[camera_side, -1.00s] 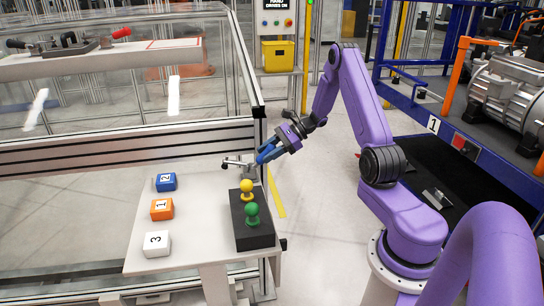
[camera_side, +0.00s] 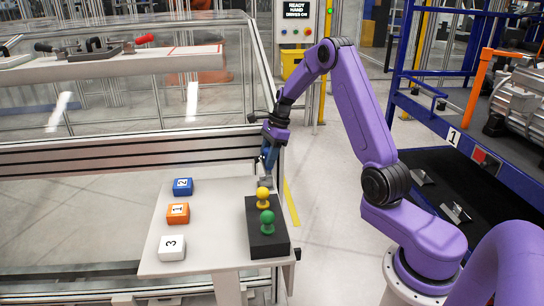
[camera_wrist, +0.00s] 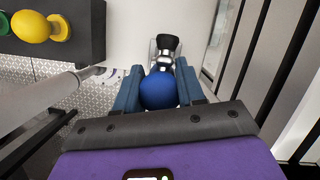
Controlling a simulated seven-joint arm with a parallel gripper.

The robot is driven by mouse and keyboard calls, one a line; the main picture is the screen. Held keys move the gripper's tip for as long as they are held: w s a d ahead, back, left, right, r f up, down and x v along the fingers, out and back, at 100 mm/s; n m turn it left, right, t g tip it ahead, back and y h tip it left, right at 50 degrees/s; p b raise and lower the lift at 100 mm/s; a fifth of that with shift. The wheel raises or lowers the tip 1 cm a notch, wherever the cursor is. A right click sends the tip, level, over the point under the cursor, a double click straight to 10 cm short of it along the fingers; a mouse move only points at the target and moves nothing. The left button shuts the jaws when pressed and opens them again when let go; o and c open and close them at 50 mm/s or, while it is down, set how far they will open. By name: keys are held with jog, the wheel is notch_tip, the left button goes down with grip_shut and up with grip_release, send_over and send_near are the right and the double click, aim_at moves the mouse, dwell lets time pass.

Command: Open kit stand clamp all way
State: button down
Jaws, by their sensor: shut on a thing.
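The kit stand clamp (camera_side: 265,182) is at the back right corner of the small white table, mostly hidden under my gripper in the side view. In the wrist view its metal body with a black tip (camera_wrist: 166,44) shows just beyond my fingers. My gripper (camera_side: 267,163) points down at the clamp. In the wrist view my gripper (camera_wrist: 158,88) has its blue fingers on both sides of a round blue knob (camera_wrist: 158,91) and is shut on it. The knob's link to the clamp's lever is hidden, and the lever's angle cannot be told.
A black block (camera_side: 267,246) with a yellow knob (camera_side: 264,195) and a green knob (camera_side: 267,222) stands just in front of the clamp. Blue (camera_side: 183,187), orange (camera_side: 178,213) and white (camera_side: 172,248) numbered blocks sit at the left. An aluminium rail (camera_side: 120,153) runs behind.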

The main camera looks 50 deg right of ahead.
jog(key=shift+w+a+h, duration=0.15)
jog(key=shift+w+h, duration=0.1)
jog(key=shift+h, duration=0.05)
jog(key=c, duration=0.8)
grip_release()
jog(key=shift+o, duration=0.2)
jog(key=v, duration=1.7)
jog(key=shift+w+r, duration=0.25)
